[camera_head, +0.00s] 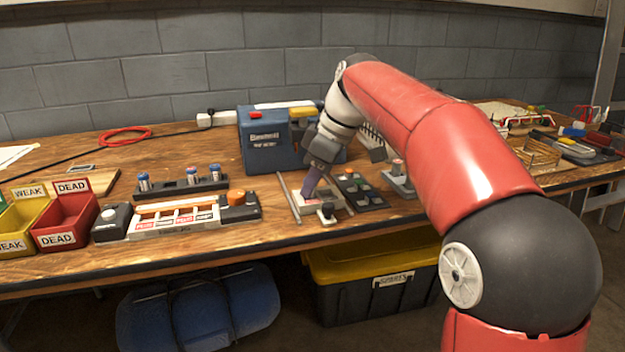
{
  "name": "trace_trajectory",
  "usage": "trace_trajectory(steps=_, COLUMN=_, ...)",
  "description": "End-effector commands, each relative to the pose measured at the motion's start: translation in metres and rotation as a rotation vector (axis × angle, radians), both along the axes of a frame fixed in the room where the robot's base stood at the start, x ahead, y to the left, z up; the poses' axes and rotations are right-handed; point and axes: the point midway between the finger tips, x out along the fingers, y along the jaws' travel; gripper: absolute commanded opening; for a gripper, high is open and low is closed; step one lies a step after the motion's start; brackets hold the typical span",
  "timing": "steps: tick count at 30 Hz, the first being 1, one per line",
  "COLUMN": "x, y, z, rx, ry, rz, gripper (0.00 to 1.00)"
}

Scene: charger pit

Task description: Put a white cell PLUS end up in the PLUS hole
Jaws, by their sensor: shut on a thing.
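My gripper (312,186) points down over a small pale tray (318,205) at the front middle of the bench. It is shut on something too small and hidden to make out. A low charger panel (172,220) with red and black labels lies left of it. Its lettering is too small to read surely, so I cannot tell which hole is PLUS. A dark tray (376,202) with several small pieces lies right of my gripper.
A blue case (262,145) stands behind my gripper. A red bin (65,222) marked DEAD and a yellow bin (22,225) marked WEAK stand at the left. A black box with an orange knob (238,205) adjoins the panel. Thin rods (288,199) lie beside the pale tray.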

Motion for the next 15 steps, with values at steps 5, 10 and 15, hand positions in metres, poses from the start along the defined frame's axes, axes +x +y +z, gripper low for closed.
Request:
trace_trajectory(steps=5, x=0.0, y=0.0001, z=-0.0022, rx=0.0, ry=0.0, rz=0.0, gripper=0.0)
trace_trajectory(steps=10, x=0.0, y=0.0, z=-0.0032, rx=0.0, ry=0.0, rz=0.0, gripper=0.0)
trace_trajectory(steps=15, x=0.0, y=0.0001, z=-0.0033, rx=0.0, ry=0.0, rz=0.0, gripper=0.36)
